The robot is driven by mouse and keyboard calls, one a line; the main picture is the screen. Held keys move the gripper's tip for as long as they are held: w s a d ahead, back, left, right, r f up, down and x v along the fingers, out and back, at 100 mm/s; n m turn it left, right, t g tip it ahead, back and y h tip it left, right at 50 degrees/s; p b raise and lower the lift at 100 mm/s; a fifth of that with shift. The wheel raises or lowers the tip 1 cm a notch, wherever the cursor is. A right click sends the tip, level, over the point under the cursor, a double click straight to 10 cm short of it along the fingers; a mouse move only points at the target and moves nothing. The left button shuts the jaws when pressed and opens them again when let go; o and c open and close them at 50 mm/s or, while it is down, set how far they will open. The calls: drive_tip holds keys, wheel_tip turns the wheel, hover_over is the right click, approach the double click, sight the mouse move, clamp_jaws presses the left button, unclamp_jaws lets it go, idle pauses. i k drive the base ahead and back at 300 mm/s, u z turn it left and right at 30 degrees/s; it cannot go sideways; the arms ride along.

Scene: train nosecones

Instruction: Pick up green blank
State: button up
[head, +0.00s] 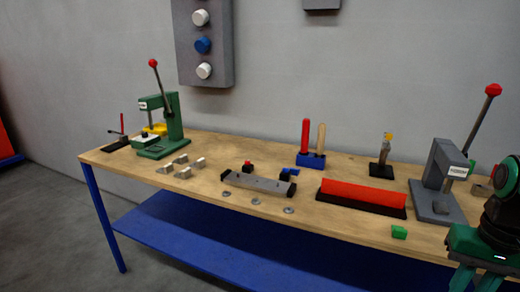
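The green blank (399,232) is a small bright green block. It lies on the wooden tabletop near the front edge, in front of the right end of the long red bar. Nothing covers it. My gripper (478,282) is at the bottom right corner, to the right of the green blank and nearer to the camera, apart from it. Its lower end runs to the picture's bottom edge, so its fingertips do not show clearly and I cannot tell whether it is open or shut.
The long red bar (362,193) sits on a black base behind the blank. A grey lever press (437,187) stands to the right. A grey fixture bar (258,184), washers, grey blocks (181,165) and a green press (163,128) are further left. Bare wood surrounds the blank.

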sight(398, 232)
drive_tip(key=z, duration=1.75)
drive_tip(key=k, duration=0.95)
drive_tip(key=u, duration=0.8)
drive_tip(key=i, duration=0.8)
drive_tip(key=u, duration=0.05)
